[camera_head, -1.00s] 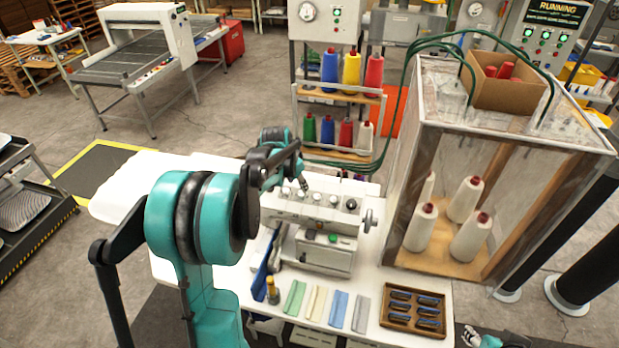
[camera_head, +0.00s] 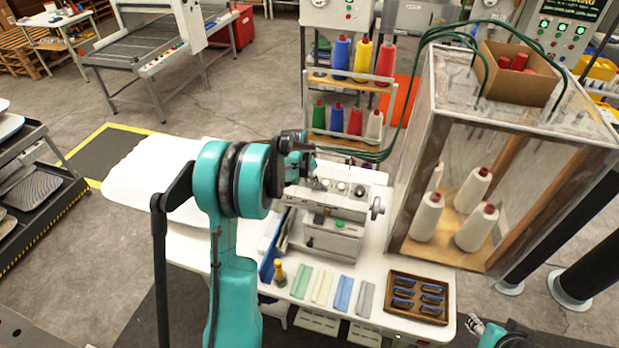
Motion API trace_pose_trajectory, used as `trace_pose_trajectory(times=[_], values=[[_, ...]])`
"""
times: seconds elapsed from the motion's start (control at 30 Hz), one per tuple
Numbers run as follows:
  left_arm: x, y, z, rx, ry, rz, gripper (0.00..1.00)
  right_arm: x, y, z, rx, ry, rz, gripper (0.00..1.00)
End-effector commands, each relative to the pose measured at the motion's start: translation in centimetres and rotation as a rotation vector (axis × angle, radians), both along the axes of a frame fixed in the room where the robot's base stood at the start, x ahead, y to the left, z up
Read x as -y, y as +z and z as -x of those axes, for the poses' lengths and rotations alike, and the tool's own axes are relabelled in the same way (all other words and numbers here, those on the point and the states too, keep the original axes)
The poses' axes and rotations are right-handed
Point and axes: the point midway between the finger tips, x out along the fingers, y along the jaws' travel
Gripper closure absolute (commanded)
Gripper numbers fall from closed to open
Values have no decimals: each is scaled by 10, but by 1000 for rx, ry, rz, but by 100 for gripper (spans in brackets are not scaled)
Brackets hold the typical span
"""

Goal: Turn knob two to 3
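A white sewing machine (camera_head: 333,241) stands on the white table, with a row of small round knobs along its top. One knob (camera_head: 341,187) and another, darker knob (camera_head: 359,190) show right of my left gripper (camera_head: 318,184). That gripper points down at the left part of the knob row and hides the knobs there. I cannot tell if it touches a knob, and its fingers are too small to read.
On the white table (camera_head: 190,252) lie green, cream, blue and grey strips (camera_head: 343,293) and a brown tray (camera_head: 444,319) of dark pieces. A glass-sided cabinet (camera_head: 423,140) with white thread cones stands right of the machine. A spool rack (camera_head: 345,84) stands behind.

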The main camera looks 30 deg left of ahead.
Motion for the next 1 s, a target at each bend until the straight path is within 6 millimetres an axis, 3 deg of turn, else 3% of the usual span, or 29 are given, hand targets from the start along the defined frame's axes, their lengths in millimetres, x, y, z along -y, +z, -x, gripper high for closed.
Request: trace_pose_trajectory(times=[0.03, 0.07, 0.1, 0.57, 1.0], values=[[0, 0, 0, 0, 0, 0, 91, 0, 0, 0, 0, 0, 0, 60], [0, 0, 0, 0, 0, 0, 99, 0, 0, 0, 0, 0, 0, 60], [0, 0, 0, 0, 0, 0, 100, 0, 0, 0, 0, 0, 0, 60], [0, -1, 0, 6, 68, 24, 100, 0, -9, 0, 0, 0, 0, 60], [1, -2, 0, 36, 405, 143, 100, 0, -41, 0, 0, 0, 0, 60]])
